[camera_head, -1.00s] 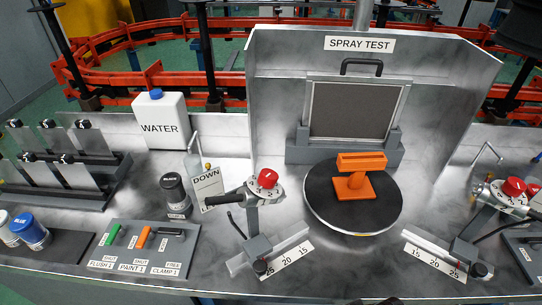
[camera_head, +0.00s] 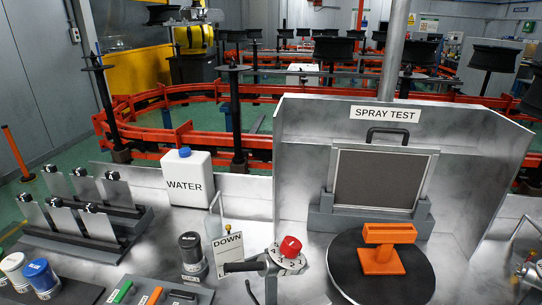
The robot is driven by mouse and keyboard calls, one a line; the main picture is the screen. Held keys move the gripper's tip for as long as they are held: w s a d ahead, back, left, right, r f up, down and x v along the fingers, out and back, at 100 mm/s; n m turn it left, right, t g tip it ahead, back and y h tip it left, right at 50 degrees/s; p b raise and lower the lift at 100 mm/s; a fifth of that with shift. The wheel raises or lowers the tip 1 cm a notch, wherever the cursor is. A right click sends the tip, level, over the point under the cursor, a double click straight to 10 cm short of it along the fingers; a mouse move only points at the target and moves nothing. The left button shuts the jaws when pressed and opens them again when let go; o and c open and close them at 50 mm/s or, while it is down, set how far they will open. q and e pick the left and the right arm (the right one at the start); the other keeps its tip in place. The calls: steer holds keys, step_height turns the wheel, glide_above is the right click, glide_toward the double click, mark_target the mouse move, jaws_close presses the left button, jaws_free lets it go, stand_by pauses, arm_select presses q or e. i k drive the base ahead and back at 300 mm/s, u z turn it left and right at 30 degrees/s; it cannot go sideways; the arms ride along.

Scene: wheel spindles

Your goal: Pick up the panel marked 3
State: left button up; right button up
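Several thin grey panels stand in a dark rack (camera_head: 70,247) at the left of the bench, in a back row and a front row. Each has a black clip at its top edge. The back row has a left panel (camera_head: 57,186), a middle panel (camera_head: 88,189) and a right panel (camera_head: 120,193). In the front row I see a left panel (camera_head: 34,214), a middle panel (camera_head: 64,220) and a right panel (camera_head: 97,228). Their marks are too small to read, so I cannot tell which is 3. Neither of my grippers is in view.
A white WATER container (camera_head: 189,202) stands right of the rack. A blue-lidded can (camera_head: 40,277), a dark cup (camera_head: 192,258) and a red-knobbed spray device (camera_head: 288,254) are in front. An orange stand (camera_head: 385,262) sits on a black turntable (camera_head: 345,265) before the SPRAY TEST booth (camera_head: 480,150).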

mark_target(32, 211)
steer(key=u, duration=2)
steer(key=k, duration=0.75)
steer(key=u, duration=0.7)
steer(key=k, duration=0.35)
steer(key=u, duration=0.55)
steer(key=i, duration=2)
steer(key=z, duration=0.45)
steer(key=i, duration=2)
steer(key=z, duration=1.2)
steer(key=i, duration=1.2)
steer(key=z, duration=1.3)
